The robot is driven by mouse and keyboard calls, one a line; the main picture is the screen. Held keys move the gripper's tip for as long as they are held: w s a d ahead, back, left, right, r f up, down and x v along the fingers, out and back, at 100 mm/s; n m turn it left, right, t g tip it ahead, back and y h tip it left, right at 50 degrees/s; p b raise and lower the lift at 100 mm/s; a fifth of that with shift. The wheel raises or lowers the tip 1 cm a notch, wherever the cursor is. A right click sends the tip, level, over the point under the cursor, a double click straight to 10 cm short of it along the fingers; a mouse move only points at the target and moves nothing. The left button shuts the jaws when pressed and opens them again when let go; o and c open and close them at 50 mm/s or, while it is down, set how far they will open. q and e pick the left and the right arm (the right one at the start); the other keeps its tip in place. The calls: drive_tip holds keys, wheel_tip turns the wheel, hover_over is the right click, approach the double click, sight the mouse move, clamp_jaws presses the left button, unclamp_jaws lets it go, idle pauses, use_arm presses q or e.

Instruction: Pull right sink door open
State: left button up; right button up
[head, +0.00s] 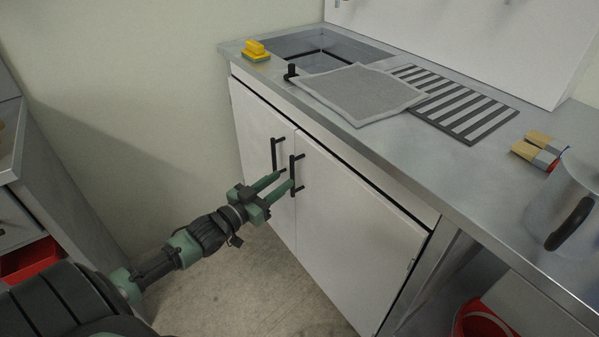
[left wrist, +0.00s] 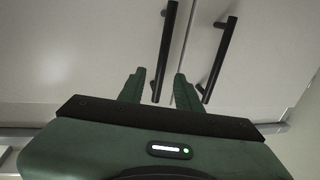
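The right sink door (head: 350,235) is a pale cabinet front and looks shut. Its black vertical bar handle (head: 294,165) is near its left edge. I cannot tell whether a finger touches the handle. My right gripper is not in view.
The left sink door (head: 258,130) with its own handle (head: 275,155) is shut alongside. The countertop (head: 400,150) above holds a sink (head: 320,50), a grey cloth (head: 358,92) and a pot (head: 568,205). Floor (head: 245,290) is clear in front. A red bucket (head: 485,320) is lower right.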

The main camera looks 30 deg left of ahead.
sight(291, 174)
use_arm(q)
drive_tip(key=w, duration=0.3)
drive_tip(key=w+b, duration=0.1)
drive_tip(key=shift+w+d+f, duration=0.1)
drive_tip(key=shift+w+d, duration=0.05)
drive_tip(key=shift+d, duration=0.15)
drive_tip(key=shift+w+d, duration=0.1)
drive_tip(key=shift+w, duration=0.55)
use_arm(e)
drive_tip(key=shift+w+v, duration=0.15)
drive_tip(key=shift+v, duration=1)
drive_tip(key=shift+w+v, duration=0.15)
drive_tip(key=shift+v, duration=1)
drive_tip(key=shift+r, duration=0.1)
use_arm(q)
clamp_jaws()
